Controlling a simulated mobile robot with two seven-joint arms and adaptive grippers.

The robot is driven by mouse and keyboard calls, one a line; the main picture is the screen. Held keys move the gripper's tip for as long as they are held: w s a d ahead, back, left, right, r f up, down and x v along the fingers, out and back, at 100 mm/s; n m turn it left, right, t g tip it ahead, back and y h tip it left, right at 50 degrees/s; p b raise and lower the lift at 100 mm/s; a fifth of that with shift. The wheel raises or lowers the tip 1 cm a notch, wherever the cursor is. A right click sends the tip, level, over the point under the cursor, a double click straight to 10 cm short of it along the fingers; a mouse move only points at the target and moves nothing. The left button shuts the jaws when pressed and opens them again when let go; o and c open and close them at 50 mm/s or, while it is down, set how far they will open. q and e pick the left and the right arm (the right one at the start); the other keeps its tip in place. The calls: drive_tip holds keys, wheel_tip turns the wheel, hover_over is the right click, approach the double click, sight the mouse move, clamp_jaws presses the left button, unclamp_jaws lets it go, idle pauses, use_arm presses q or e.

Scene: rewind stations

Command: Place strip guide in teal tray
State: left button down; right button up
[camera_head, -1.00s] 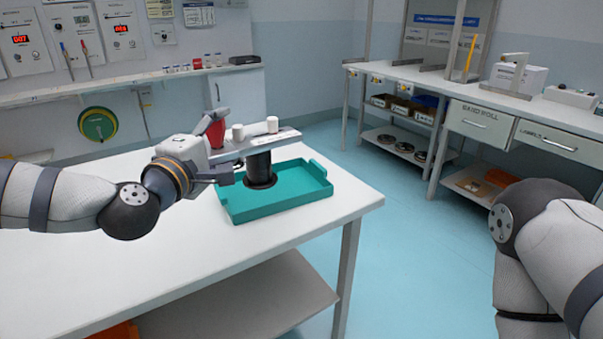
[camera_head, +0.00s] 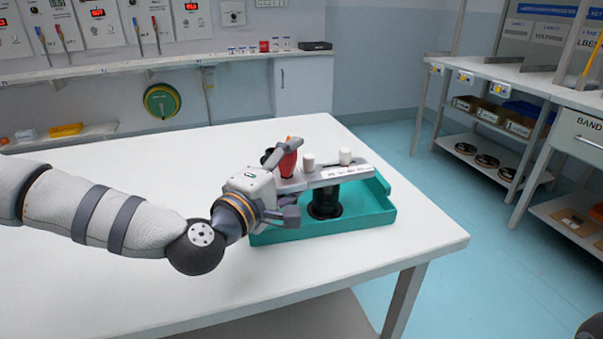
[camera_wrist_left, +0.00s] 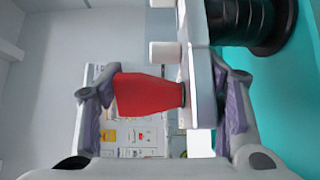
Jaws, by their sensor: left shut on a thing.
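The strip guide is a pale flat bar (camera_head: 340,173) with two white pegs, a red grip (camera_head: 289,160) and a black round post (camera_head: 325,200) with a wider foot. My left gripper (camera_head: 291,182) is shut on the guide at the red grip end. The wrist view shows its fingers (camera_wrist_left: 165,100) on either side of the red grip and bar. The teal tray (camera_head: 375,219) lies on the white table under the guide. The black foot is over the tray's inside; whether it touches the floor I cannot tell. My right gripper is out of view.
The white table (camera_head: 130,270) is bare to the left and in front of the tray. Its right edge is close beyond the tray. A wall shelf (camera_head: 120,70) runs behind, and a side bench (camera_head: 500,80) stands at the right.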

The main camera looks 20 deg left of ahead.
use_arm(q)
drive_tip(key=shift+s+r, duration=0.2)
drive_tip(key=shift+s, duration=0.3)
drive_tip(key=shift+w+f, duration=0.1)
drive_tip(key=c, duration=0.9)
unclamp_jaws()
drive_tip(key=shift+f, duration=0.2)
drive_tip(key=o, duration=0.4)
drive_tip(key=shift+o, duration=0.2)
drive_tip(key=shift+r, duration=0.1)
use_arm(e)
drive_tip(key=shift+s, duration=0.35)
use_arm(q)
drive_tip(key=shift+r, duration=0.15)
drive_tip(key=p+v, duration=0.2)
drive_tip(key=v, duration=1)
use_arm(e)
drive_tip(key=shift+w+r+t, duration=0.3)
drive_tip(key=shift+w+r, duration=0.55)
